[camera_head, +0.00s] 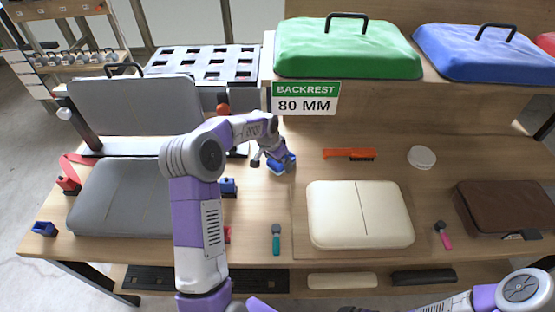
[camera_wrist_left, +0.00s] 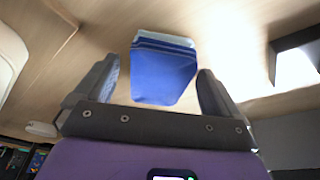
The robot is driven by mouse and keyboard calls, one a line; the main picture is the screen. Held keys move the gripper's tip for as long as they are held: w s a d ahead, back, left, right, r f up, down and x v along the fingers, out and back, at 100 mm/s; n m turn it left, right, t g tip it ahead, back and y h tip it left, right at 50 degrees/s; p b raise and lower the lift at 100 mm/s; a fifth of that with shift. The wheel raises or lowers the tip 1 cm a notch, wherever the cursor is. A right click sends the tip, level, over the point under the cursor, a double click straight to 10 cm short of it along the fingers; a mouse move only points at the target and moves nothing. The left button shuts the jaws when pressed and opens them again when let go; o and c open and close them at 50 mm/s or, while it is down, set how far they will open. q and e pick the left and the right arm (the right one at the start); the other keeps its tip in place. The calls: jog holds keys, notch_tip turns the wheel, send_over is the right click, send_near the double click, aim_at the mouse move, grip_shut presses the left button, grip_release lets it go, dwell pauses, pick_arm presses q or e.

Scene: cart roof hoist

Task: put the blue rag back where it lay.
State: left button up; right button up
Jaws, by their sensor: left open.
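The blue rag (camera_head: 283,164) is a small folded blue cloth on the wooden bench, below the 80 MM sign. In the left wrist view the rag (camera_wrist_left: 163,70) shows as a folded stack with a paler edge, between and beyond my fingertips. My left gripper (camera_head: 267,158) is at the rag, partly covering it in the head view. Its two fingers (camera_wrist_left: 158,85) are apart, with a gap on either side of the rag. Whether they touch it lower down cannot be told. My right gripper is not in view; only part of that arm shows at bottom right.
A grey seat with backrest (camera_head: 130,195) stands left. A cream cushion (camera_head: 360,215), orange brush (camera_head: 349,153), white round lid (camera_head: 422,157) and teal-handled tool (camera_head: 276,240) lie on the bench. Green (camera_head: 345,50) and blue (camera_head: 490,52) pads sit on the shelf above. Bare wood surrounds the rag's right side.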

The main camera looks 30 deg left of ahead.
pick_arm(q)
jog(key=shift+r, duration=0.5)
jog(key=p+v, duration=0.3)
jog(key=v, duration=0.8)
jog(key=shift+r, duration=0.2)
jog(key=shift+s, duration=0.15)
